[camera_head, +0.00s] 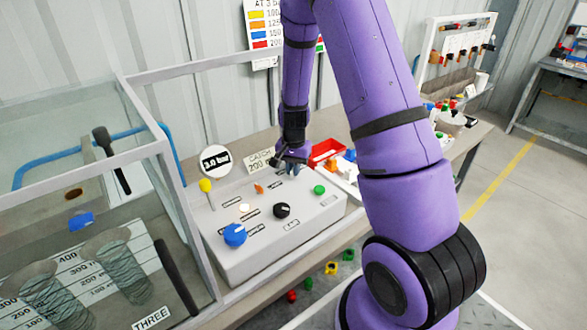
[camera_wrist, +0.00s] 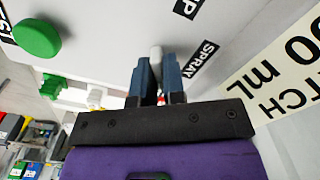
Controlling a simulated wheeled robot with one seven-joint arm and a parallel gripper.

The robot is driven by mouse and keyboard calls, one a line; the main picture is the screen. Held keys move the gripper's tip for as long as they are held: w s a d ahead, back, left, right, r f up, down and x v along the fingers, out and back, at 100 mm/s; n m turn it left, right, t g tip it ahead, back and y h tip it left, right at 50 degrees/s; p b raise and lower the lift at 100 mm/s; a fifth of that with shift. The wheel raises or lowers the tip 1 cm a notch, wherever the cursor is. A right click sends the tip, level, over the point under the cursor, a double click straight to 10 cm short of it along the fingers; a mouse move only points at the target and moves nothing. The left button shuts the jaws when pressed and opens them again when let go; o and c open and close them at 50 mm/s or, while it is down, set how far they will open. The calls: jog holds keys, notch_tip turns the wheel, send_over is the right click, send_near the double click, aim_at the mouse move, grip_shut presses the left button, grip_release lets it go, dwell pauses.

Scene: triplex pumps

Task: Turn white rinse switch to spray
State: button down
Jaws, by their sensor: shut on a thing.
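The white rinse switch (camera_wrist: 156,52) shows as a pale knob between my fingers in the wrist view. My gripper (camera_wrist: 157,72) has its two blue-grey fingers closed on it, one on each side. The SPRAY label (camera_wrist: 203,59) is just to the right of the fingers, and a second label ending in P (camera_wrist: 188,8) is at the top edge. In the head view my gripper (camera_head: 290,163) is at the back of the grey control box (camera_head: 230,262); the switch is hidden there. Which setting the switch points to cannot be told.
The box also bears a green button (camera_head: 319,190), a black knob (camera_head: 282,210), a blue knob (camera_head: 235,234), an orange switch (camera_head: 259,188) and a yellow-topped lever (camera_head: 206,186). A glass-walled tank (camera_head: 160,150) stands left. A red bin (camera_head: 327,150) lies behind.

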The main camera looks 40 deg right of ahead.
jog(key=n, duration=0.5)
jog(key=shift+n, duration=0.4)
jog(key=n, duration=0.5)
jog(key=shift+n, duration=0.4)
jog(key=c, duration=1.2)
grip_release()
jog(key=shift+r, duration=0.1)
notch_tip(320, 180, up, 11)
